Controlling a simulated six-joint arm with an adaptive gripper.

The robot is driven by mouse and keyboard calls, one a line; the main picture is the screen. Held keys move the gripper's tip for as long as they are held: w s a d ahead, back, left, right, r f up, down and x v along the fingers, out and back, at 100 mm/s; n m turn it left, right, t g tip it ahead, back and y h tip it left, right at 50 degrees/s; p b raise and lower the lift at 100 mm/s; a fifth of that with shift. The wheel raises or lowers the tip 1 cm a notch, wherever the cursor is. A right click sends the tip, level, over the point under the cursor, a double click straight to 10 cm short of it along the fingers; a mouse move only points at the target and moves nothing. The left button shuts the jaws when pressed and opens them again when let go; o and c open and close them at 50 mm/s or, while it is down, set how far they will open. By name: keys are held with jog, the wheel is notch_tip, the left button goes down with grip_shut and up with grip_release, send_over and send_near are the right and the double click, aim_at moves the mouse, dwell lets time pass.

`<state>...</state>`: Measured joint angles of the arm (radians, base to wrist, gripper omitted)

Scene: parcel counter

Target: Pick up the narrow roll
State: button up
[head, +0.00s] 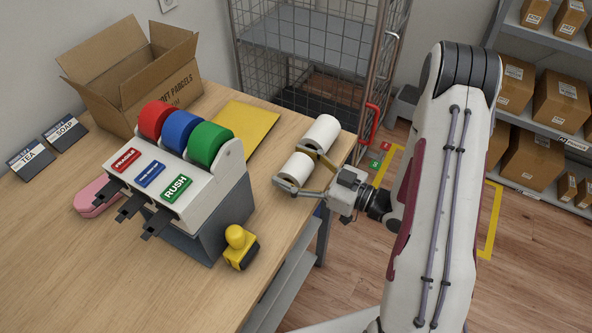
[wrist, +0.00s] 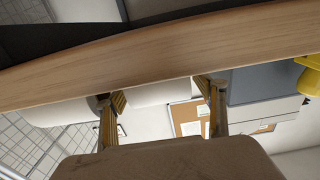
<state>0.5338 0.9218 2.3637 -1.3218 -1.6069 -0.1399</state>
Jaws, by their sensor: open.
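Two white rolls lie end to end near the counter's right edge in the head view: a nearer roll (head: 295,167) and a farther roll (head: 322,132). I cannot tell for sure which is the narrow one. My gripper (head: 297,169) is open, with its fingers at either end of the nearer roll. In the wrist view, my gripper (wrist: 158,92) has the nearer roll (wrist: 160,93) showing between its spread fingers, and the farther roll (wrist: 58,113) lies left of the left finger. Whether the fingers touch the roll is not clear.
A label dispenser (head: 210,205) with red, blue and green rolls stands left of the white rolls. A yellow stamp (head: 240,247) stands in front of it. A yellow envelope (head: 243,128) and an open cardboard box (head: 165,90) lie behind. The counter edge is close to my gripper.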

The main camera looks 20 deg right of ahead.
aim_at(294, 162)
dwell(0.3)
jog(key=c, duration=1.3)
jog(key=shift+r, duration=0.15)
jog(key=shift+r, duration=4.85)
